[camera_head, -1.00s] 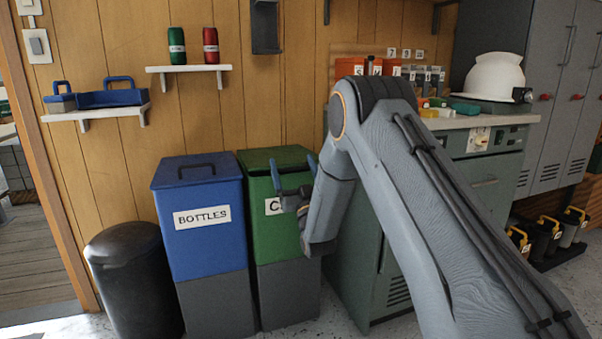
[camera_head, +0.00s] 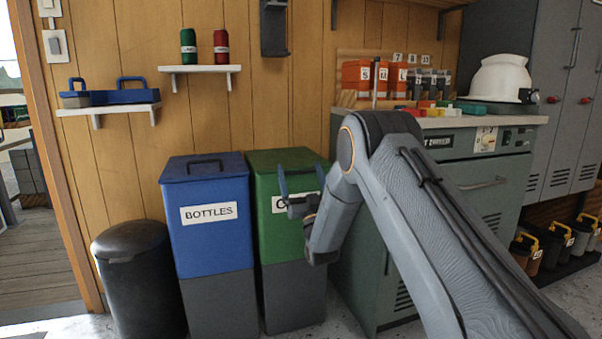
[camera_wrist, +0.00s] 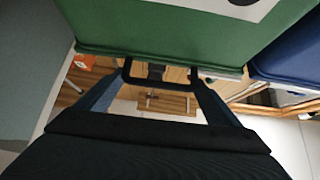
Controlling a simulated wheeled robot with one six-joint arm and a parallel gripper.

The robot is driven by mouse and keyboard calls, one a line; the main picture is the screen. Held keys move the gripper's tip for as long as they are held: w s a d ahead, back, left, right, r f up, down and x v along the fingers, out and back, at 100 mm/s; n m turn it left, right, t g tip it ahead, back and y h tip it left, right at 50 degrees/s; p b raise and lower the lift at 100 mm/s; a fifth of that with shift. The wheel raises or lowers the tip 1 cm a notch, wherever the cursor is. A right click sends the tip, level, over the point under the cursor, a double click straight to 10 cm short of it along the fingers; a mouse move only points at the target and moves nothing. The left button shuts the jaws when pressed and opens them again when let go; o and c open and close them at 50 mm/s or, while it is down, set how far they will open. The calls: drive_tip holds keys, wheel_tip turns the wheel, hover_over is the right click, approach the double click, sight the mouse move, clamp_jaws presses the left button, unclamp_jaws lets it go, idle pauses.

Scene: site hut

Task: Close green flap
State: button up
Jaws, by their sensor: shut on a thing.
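The green bin (camera_head: 268,225) stands beside the blue bin, with a white label partly hidden by my gripper. Its green flap (camera_head: 278,156) lies on top and looks about level; I cannot tell whether it is fully down. My gripper (camera_head: 302,180) is at the bin's upper front, its blue fingers pointing up. In the wrist view, my gripper (camera_wrist: 160,78) is shut on a dark bar, seemingly the flap's handle, next to the edge of the green bin (camera_wrist: 170,30). The handle is hidden in the head view.
The blue bin (camera_head: 208,235) labelled BOTTLES stands close on the left, with a black round bin (camera_head: 138,280) beyond it. A grey-green cabinet (camera_head: 440,205) stands close on the right. Shelves (camera_head: 200,69) hang on the wall above.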

drive_tip(key=o, duration=1.1)
drive_tip(key=shift+s+a+f, duration=0.1)
drive_tip(key=shift+a+f, duration=0.25)
drive_tip(key=shift+f, duration=0.4)
drive_tip(key=shift+o, duration=0.6)
drive_tip(key=shift+a, duration=0.15)
drive_tip(key=shift+r, duration=0.15)
drive_tip(key=shift+d+r, duration=0.2)
drive_tip(key=shift+d, duration=0.15)
drive_tip(key=p+v, duration=0.2)
drive_tip(key=v, duration=0.5)
drive_tip(key=shift+s+f, duration=0.2)
drive_tip(key=shift+s, duration=0.05)
